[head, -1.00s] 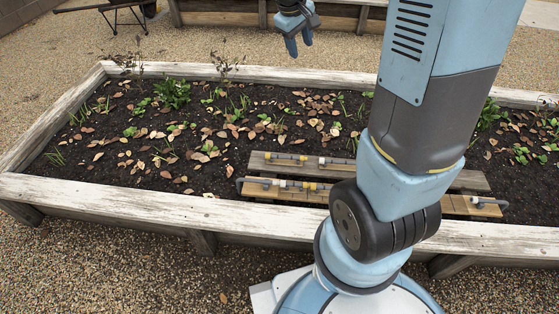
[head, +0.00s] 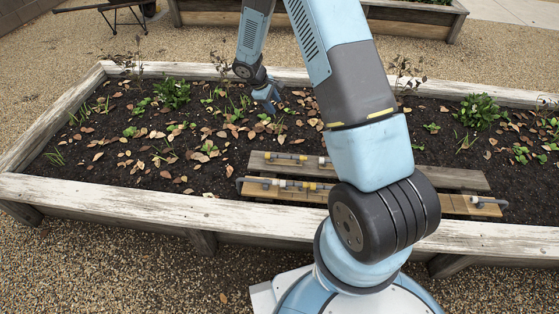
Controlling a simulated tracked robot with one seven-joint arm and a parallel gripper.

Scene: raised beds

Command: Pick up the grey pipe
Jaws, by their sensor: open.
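Several thin pipe pieces with grey, white and yellow parts lie on wooden boards in the raised bed, in the head view. One length with a grey bent end (head: 241,181) lies along the front board, towards its left end. Another length (head: 285,156) with yellow parts lies on the back board. A short piece with a grey end (head: 489,202) lies at the right end of the front board. They are too small to tell which is the plain grey pipe. My gripper (head: 268,102) is open and empty, above the soil, behind and left of the boards.
The boards (head: 455,180) lie on dark soil with dry leaves and small plants. A pale timber rim (head: 130,201) surrounds the bed. My arm hides part of the boards. A wheelbarrow (head: 105,5) and another bed (head: 410,20) stand behind, across gravel.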

